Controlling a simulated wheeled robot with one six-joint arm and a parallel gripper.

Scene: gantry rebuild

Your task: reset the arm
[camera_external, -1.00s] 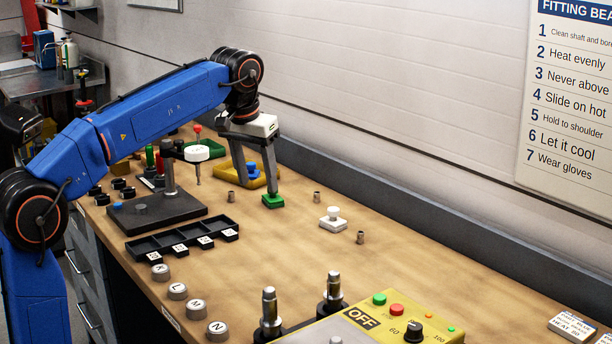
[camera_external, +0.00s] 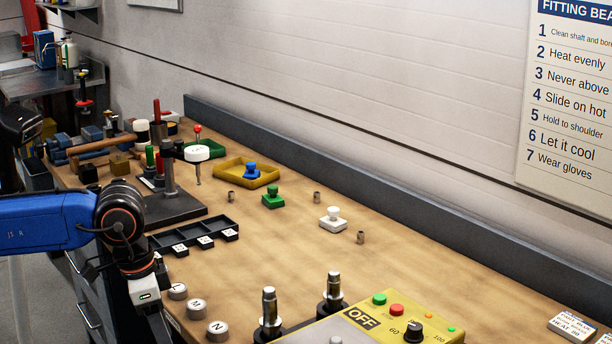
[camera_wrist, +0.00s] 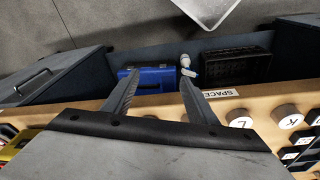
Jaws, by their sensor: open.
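My gripper (camera_external: 145,297) is at the lower left in the external view, at the bench's front edge, pointing down. Its fingers are mostly hidden there. In the wrist view my gripper (camera_wrist: 161,75) has its two fingers spread apart with nothing between them. It hangs over the front edge, facing the space under the bench. My blue arm comes in from the left edge, bent low. The green knobbed block (camera_external: 273,200) stands alone on the bench, far from the gripper.
A blue knobbed piece (camera_external: 251,171) sits in a yellow tray (camera_external: 228,178). A white knobbed block (camera_external: 333,221) stands on the bench. Lettered knobs (camera_external: 197,309) line the front edge beside my gripper. Below the bench are a blue case (camera_wrist: 150,78) and a black crate (camera_wrist: 232,68).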

